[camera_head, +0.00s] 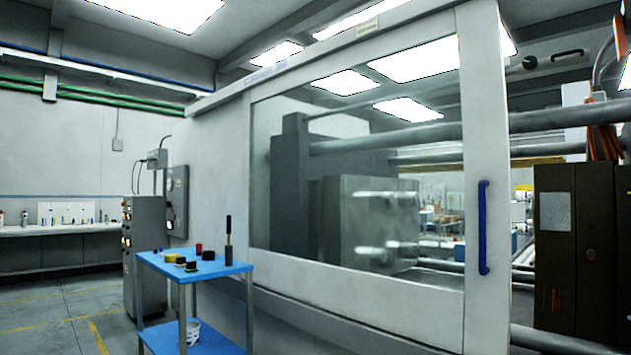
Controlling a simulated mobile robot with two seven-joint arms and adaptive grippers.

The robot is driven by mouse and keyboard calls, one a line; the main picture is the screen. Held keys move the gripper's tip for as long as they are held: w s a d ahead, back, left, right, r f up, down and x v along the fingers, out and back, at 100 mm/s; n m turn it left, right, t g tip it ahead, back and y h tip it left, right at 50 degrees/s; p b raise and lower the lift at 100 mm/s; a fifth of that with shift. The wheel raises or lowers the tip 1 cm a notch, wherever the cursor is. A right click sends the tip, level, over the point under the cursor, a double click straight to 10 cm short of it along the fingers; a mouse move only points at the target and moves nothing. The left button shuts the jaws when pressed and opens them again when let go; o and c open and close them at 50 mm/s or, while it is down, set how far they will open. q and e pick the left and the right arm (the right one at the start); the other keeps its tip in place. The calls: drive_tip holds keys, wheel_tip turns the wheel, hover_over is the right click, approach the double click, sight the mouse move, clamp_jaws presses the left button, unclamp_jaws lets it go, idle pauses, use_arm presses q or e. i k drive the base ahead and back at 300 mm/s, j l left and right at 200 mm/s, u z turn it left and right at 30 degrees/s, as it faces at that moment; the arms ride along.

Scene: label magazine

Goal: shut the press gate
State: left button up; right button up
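The press gate (486,110) is a large light-grey panel with a big window, on the long side of the press (215,170). A blue vertical handle (483,228) is on its right-hand upright. To the right of that upright the press is uncovered, with bare tie bars (545,121) and a dark brown block (590,275) in plain sight. Through the window I see a grey plate and a mould block (345,225). Neither of my grippers is in view, and nothing touches the handle.
A blue two-shelf cart (205,271) with small items on top stands left of the gate, close to the press. A grey control cabinet (146,235) is behind it. Orange cables (602,130) hang at the upper right. Open floor (60,320) lies at the left.

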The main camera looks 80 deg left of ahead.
sight(475, 321)
drive_tip(key=u, duration=2.55)
drive_tip(key=i+j+u, duration=0.2)
drive_tip(key=i, duration=0.15)
drive_tip(key=i+u, duration=0.2)
drive_tip(key=i, duration=0.15)
drive_tip(key=i+j, duration=0.1)
drive_tip(key=i, duration=0.35)
drive_tip(key=i+j+z, duration=0.15)
drive_tip(key=i, duration=0.75)
drive_tip(key=i+j+z, duration=0.1)
drive_tip(key=i, duration=0.35)
drive_tip(key=i+j+z, duration=0.1)
drive_tip(key=i+j, duration=0.2)
drive_tip(key=i, duration=0.1)
